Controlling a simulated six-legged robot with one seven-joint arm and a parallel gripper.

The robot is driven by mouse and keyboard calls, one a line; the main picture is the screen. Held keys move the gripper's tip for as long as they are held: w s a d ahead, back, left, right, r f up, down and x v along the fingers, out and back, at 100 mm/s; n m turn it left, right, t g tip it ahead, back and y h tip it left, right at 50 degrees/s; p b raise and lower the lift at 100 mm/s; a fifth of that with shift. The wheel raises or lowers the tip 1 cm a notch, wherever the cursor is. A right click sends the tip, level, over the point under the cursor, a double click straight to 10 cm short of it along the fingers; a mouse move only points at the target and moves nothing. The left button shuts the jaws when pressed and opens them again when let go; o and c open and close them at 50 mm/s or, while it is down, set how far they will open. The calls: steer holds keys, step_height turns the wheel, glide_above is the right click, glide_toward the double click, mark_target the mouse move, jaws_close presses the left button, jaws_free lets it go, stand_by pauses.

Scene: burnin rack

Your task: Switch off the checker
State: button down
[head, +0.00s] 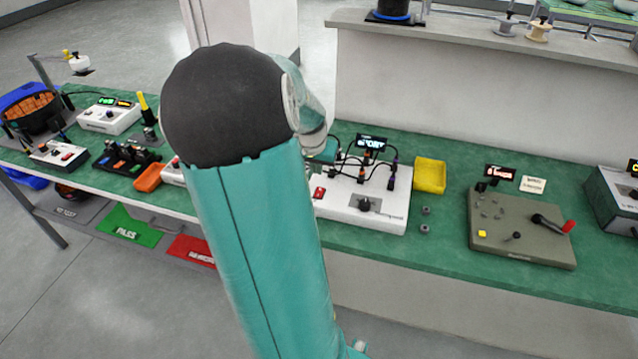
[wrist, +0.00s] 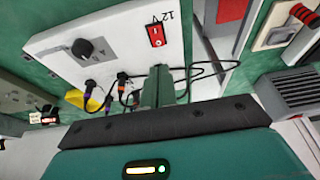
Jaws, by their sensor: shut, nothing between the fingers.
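The checker appears to be the white box (head: 365,212) on the green bench, with a black knob, plugged cables and a small lit display (head: 371,143) reading something like "SHORT". Its red rocker switch (head: 319,193) is near its left edge. In the wrist view the white panel (wrist: 120,50) shows the switch (wrist: 156,35) beside a "12 V" label, and the knob (wrist: 88,48) to the left. My gripper (wrist: 163,72) is shut and empty, its fingertips below the switch in that view and apart from it in the picture. In the head view my arm hides part of the checker's left side.
A yellow bin (head: 430,175) and small grey parts stand right of the checker. A grey-olive box (head: 520,228) with a red-tipped lever is farther right. An orange bin (head: 148,178) and other devices are left. Black cables (wrist: 200,72) loop close to my fingers.

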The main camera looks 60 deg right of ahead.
mark_target(320, 190)
steer(key=x, duration=0.8)
steer(key=shift+a+f, duration=0.15)
steer(key=shift+a, duration=0.25)
steer(key=shift+f, duration=0.2)
steer(key=shift+a, duration=0.1)
steer(key=shift+s+a, duration=0.2)
steer(key=shift+a, duration=0.55)
steer(key=shift+d+r, duration=0.1)
steer(key=shift+r, duration=0.3)
steer(key=v, duration=1.3)
steer(key=shift+d+r, duration=0.2)
steer(key=shift+d, duration=0.05)
steer(key=shift+w, duration=0.1)
